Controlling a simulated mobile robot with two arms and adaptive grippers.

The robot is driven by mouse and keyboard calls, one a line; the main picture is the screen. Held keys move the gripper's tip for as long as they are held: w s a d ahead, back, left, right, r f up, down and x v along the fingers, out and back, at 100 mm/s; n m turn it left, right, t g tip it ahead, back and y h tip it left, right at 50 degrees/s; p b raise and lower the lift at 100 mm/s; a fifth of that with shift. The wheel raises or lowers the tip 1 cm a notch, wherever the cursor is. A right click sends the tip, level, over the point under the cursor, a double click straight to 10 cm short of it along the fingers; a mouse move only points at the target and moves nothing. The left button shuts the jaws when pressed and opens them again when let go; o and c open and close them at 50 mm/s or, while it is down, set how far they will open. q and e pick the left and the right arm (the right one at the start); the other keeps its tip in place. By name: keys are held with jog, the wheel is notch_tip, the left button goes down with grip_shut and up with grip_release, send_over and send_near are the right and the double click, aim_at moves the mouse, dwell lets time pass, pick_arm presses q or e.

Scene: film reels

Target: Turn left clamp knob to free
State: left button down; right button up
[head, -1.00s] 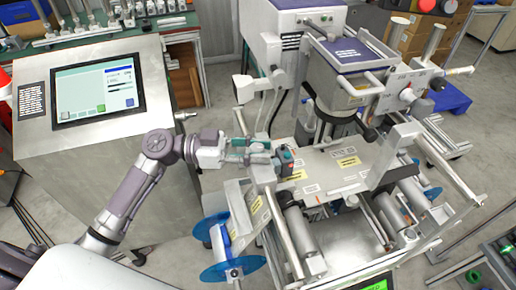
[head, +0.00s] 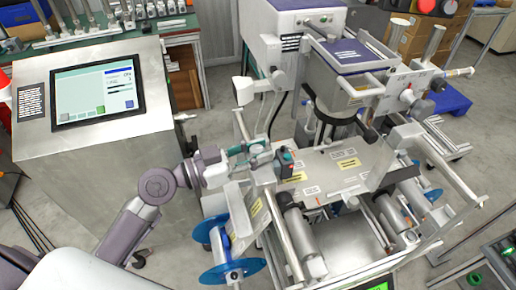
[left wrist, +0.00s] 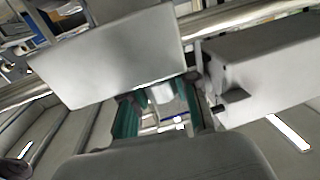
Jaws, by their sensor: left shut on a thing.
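In the left wrist view the teal fingers (left wrist: 160,112) stand on both sides of a small pale piece (left wrist: 161,93), below a grey metal block (left wrist: 110,55). The knob's exact angle cannot be told. My right gripper is not in view.
A control panel with a screen (head: 97,90) stands at the left. Blue reel discs (head: 233,272) sit below the gripper. Metal rollers (head: 303,238) and an upright bracket (head: 395,155) lie to the right. Bare floor shows between panel and machine.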

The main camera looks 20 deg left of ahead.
pick_arm(q)
jog(key=n+t+y+p, duration=0.1)
jog(key=n+y+p, duration=0.1)
jog(key=y+p, duration=0.1)
jog(key=n+t+y+p, duration=0.2)
jog(key=y+p, duration=0.1)
jog(key=p, duration=0.1)
jog(key=n+t+y+p, duration=0.2)
jog(key=p, duration=0.1)
jog(key=shift+r+n+y+p, duration=0.3)
jog(key=shift+y, duration=0.1)
jog(key=shift+f+n+t+y+p, duration=0.25)
jog(key=shift+n+t+y+p, duration=0.15)
jog(key=shift+n+y+p, duration=0.55)
jog(key=shift+y, duration=0.25)
jog(key=c, duration=0.8)
grip_release()
jog(key=shift+c, duration=0.2)
jog(key=s+a, duration=0.1)
jog(key=s, duration=1.1)
jog(key=shift+a, duration=0.25)
